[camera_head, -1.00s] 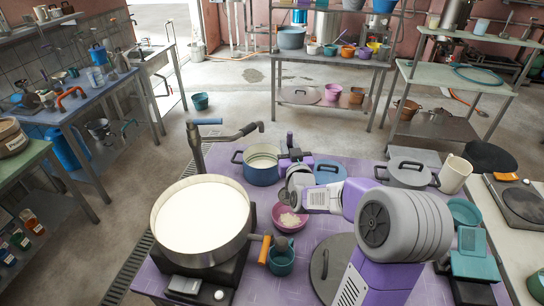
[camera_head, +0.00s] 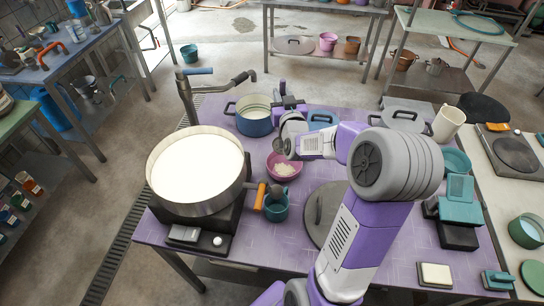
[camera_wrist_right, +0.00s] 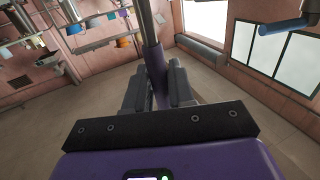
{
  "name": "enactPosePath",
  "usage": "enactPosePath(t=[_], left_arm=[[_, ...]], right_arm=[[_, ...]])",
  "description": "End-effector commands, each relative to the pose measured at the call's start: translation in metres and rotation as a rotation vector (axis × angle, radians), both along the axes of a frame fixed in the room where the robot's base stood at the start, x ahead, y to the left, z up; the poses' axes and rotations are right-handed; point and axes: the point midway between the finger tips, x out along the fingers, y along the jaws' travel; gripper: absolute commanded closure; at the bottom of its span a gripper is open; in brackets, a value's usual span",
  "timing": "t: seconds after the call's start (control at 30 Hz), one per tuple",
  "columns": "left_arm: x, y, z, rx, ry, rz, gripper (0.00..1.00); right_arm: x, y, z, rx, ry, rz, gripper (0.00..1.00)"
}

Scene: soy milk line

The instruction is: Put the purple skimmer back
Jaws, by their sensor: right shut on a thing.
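My right gripper (camera_head: 290,104) is above the purple table, just right of the blue pot (camera_head: 254,122). In the right wrist view its two fingers (camera_wrist_right: 158,88) are closed on the purple handle of the skimmer (camera_wrist_right: 154,62). A thin metal rod runs on from the handle toward the top edge of that view. In the head view the handle's dark upper end (camera_head: 282,87) sticks up above the gripper. My wrist hides most of the skimmer there, and its far end is not clear. My left gripper is out of view.
A wide pan of white liquid (camera_head: 195,170) stands at the table's left. A pink bowl with white curds (camera_head: 284,166) and a teal mug (camera_head: 276,207) are below my wrist. A round dark lid (camera_head: 322,215) lies beside my arm. Lidded pots and a cream jug (camera_head: 447,123) stand at right.

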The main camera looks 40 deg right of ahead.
Motion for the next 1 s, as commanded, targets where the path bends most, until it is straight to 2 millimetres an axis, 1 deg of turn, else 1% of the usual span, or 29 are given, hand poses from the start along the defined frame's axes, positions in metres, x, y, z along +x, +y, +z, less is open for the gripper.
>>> enactPosePath(t=[0.07,0.17,0.27,0.3,0.4,0.5,0.6,0.67,0.7,0.83,0.9,1.0], left_arm=[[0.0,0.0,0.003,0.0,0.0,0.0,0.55],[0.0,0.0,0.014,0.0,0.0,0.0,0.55],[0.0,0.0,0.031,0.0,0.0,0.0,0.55],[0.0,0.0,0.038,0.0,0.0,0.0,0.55],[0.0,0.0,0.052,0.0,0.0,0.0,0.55],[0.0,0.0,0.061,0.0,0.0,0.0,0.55],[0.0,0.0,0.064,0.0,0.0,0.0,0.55],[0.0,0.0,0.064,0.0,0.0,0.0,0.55],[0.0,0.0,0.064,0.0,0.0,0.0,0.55],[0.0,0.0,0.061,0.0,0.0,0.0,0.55],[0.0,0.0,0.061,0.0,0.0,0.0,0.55],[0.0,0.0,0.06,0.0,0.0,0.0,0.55]], right_arm=[[-0.001,-0.004,0.0,0.002,-0.001,-0.014,1.0],[-0.009,-0.023,-0.002,0.01,-0.003,-0.077,1.0],[-0.025,-0.054,-0.008,0.018,-0.007,-0.189,1.0],[-0.033,-0.067,-0.011,0.018,-0.007,-0.239,1.0],[-0.056,-0.095,-0.019,0.015,-0.005,-0.358,1.0],[-0.075,-0.114,-0.026,0.006,0.0,-0.449,1.0],[-0.088,-0.125,-0.034,-0.001,0.006,-0.505,1.0],[-0.092,-0.128,-0.044,-0.002,0.009,-0.521,1.0],[-0.093,-0.129,-0.053,-0.002,0.011,-0.526,1.0],[-0.093,-0.128,-0.078,-0.002,0.01,-0.526,1.0],[-0.093,-0.128,-0.087,-0.003,0.007,-0.526,1.0],[-0.093,-0.128,-0.094,-0.004,0.006,-0.525,1.0]])
